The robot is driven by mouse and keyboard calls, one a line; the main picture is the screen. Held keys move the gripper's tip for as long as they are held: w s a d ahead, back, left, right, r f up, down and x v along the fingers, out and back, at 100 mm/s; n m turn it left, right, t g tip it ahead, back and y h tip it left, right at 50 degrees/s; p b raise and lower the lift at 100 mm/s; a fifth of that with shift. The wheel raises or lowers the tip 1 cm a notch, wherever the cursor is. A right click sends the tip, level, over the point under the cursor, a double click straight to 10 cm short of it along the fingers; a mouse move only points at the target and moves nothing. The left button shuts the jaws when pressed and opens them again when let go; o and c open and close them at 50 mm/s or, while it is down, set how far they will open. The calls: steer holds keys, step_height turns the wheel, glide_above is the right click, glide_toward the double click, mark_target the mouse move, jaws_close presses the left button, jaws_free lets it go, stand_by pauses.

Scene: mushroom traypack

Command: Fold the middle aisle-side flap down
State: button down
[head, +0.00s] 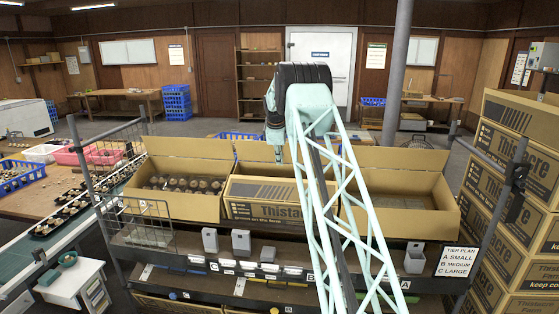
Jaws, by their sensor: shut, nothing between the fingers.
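The middle carton (265,228) sits on the rack between a left carton (180,207) and a right carton (395,222). Its printed near face shows stripes and lettering. A plain brown flap (248,152) stands up along its far side. My gripper (278,157) hangs from the arm's end just above the middle carton, in front of that far flap; it looks shut and empty. I cannot tell whether it touches the flap. My arm hides the carton's right part, and its inside is mostly hidden. The left carton is open with mushroom packs (185,184) inside.
The right carton is open, its far flap upright. Grey bins (241,241) stand on the shelf before the cartons. Wire baskets and rack posts (82,165) flank the left side. Stacked printed cartons (520,215) fill the right. A conveyor (40,255) runs at the left.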

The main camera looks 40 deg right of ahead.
mark_target(281, 179)
steer(key=shift+p+x, duration=0.9)
steer(key=shift+x, duration=4.9)
steer(key=shift+f, duration=0.1)
steer(key=shift+b+x, duration=0.35)
steer(key=shift+x, duration=0.7)
steer(key=shift+w+d, duration=0.1)
steer(key=shift+d, duration=0.1)
steer(key=shift+r, duration=0.3)
steer(key=shift+r, duration=0.5)
steer(key=shift+r+p, duration=0.15)
steer(key=shift+p, duration=0.15)
steer(key=shift+r, duration=0.1)
